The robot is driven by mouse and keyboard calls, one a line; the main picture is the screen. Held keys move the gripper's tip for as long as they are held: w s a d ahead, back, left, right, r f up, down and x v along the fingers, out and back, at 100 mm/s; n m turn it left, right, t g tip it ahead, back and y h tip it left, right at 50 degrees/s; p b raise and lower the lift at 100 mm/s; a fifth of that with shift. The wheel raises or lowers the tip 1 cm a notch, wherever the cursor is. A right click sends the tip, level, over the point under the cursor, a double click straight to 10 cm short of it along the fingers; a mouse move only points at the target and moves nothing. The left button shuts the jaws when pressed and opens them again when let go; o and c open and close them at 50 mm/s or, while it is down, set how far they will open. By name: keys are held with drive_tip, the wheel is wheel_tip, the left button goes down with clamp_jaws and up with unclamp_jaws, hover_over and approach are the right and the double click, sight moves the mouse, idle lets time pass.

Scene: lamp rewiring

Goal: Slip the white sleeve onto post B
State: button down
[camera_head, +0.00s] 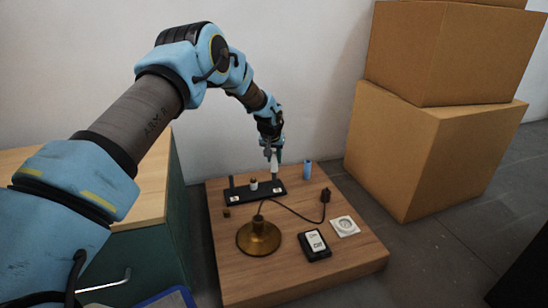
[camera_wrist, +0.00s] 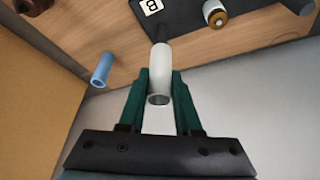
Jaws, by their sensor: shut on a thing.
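My gripper (camera_head: 271,153) is shut on the white sleeve (camera_wrist: 160,72), a hollow tube gripped between two green fingers. In the head view the sleeve (camera_head: 273,165) stands about upright over the right end of the black base (camera_head: 264,195). The sleeve's near end is open and looks empty. I cannot tell whether the sleeve's far end is around the post's tip or just above it.
A blue sleeve (camera_head: 307,170) stands right of the base. A white piece with a brass tip (camera_head: 253,184) and a dark post (camera_head: 232,185) stand left. A brass lamp foot (camera_head: 258,237), black switch box (camera_head: 314,245), cord and white socket (camera_head: 344,226) occupy the front board. Cardboard boxes (camera_head: 410,150) stand right.

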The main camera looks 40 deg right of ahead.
sight(274, 168)
drive_tip(key=shift+f+b, duration=1.45)
drive_tip(key=shift+f, duration=1.6)
drive_tip(key=shift+f, duration=0.1)
drive_tip(key=c, duration=0.5)
unclamp_jaws()
drive_tip(key=p+v, duration=0.6)
drive_tip(key=v, duration=0.4)
drive_tip(key=shift+a+r, duration=0.1)
drive_tip(key=shift+r, duration=0.25)
